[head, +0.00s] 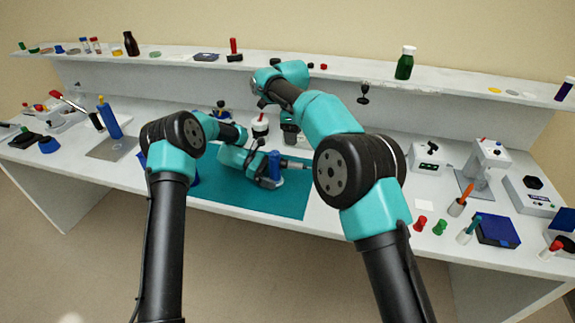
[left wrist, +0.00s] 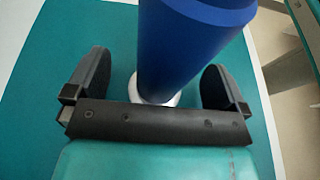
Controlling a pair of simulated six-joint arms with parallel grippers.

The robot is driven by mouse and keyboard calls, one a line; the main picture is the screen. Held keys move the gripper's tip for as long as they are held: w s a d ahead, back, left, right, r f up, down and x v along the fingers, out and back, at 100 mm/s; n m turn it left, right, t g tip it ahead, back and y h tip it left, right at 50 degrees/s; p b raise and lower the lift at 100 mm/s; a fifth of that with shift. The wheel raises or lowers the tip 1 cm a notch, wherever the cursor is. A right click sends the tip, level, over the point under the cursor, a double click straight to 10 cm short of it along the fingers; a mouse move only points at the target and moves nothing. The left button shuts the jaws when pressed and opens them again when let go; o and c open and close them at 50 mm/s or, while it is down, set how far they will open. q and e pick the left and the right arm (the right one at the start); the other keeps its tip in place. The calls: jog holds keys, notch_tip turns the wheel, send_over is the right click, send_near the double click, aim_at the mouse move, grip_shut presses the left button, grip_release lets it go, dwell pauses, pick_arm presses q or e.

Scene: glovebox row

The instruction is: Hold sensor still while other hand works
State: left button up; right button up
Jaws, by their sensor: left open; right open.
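A blue upright cylinder on a white base, which I take as the sensor (head: 274,163), stands on the teal mat (head: 230,203). In the left wrist view the sensor (left wrist: 190,45) rises between the two dark fingers of my left gripper (left wrist: 155,85). The fingers are spread wide, with a gap visible on each side. In the head view my left gripper (head: 268,174) is low at the sensor. My right arm reaches up to the back, its wrist (head: 285,72) high near the shelf. The fingers of my right gripper are hard to make out there.
A shelf (head: 180,57) with bottles and small items runs along the back. A red-topped white container (head: 260,125) stands behind the mat. A blue box (head: 497,230) and red and green pegs (head: 420,223) are at right. The mat's front is clear.

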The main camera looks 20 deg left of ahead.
pick_arm(q)
jog(key=v, duration=1.2)
dwell(0.4)
